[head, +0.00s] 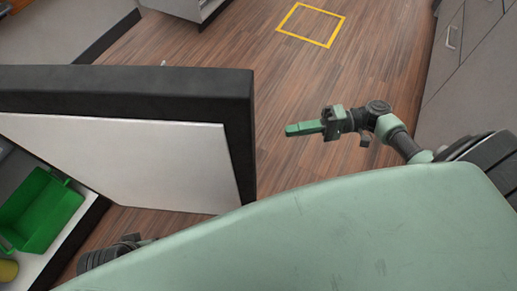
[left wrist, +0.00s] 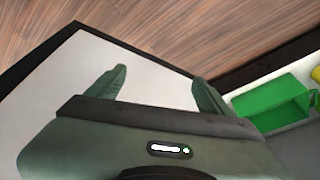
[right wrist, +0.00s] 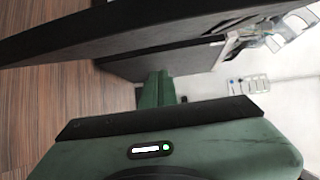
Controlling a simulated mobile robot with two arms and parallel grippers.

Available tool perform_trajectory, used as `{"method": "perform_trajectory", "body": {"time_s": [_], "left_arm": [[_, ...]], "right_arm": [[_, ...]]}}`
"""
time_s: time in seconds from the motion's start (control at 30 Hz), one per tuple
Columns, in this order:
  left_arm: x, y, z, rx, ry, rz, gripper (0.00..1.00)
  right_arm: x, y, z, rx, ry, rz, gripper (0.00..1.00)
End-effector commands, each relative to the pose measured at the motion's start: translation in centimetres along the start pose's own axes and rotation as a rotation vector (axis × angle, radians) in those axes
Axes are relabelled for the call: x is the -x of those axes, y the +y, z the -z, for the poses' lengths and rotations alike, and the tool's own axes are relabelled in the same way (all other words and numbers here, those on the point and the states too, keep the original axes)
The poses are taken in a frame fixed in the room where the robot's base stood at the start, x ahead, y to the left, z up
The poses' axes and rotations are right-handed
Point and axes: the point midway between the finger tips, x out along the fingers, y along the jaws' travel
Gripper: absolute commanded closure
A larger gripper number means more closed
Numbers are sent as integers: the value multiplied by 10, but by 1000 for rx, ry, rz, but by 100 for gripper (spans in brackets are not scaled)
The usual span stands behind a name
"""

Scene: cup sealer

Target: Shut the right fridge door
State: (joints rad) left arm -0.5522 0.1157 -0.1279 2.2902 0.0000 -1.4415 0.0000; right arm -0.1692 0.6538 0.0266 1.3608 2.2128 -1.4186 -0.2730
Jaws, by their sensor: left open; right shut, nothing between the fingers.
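A fridge door (head: 135,165) with a thick dark rim and a white inner panel stands open at the left of the head view. Its free edge points right. My right gripper (head: 288,130) is shut and empty, to the right of that edge and apart from it in the picture. In the right wrist view its closed fingers (right wrist: 158,85) point toward dark panels. My left gripper (left wrist: 161,78) is open and empty, with the white inner panel (left wrist: 95,90) behind its fingers. Whether it touches the panel, I cannot tell. The door's hinge is out of the head view.
A green bin (head: 38,208) stands on a white surface at the lower left, with a yellow object (head: 8,270) beside it. Wood floor (head: 320,90) is clear beyond the door, with a yellow square outline (head: 311,25). Grey cabinets (head: 465,60) line the right.

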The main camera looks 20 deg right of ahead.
Motion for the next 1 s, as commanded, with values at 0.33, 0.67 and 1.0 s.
{"method": "perform_trajectory", "body": {"time_s": [0.33, 0.67, 1.0], "left_arm": [[11, -1, 0, 0, 6, 2, 19], [4, 0, 1, 0, 5, 1, 19], [-16, 1, -2, -1, -7, -1, 19]], "right_arm": [[-22, -33, -3, 40, -38, 95, 100], [-93, -38, -5, 38, -37, 94, 100], [-104, -37, -41, 35, -33, 90, 100]]}}
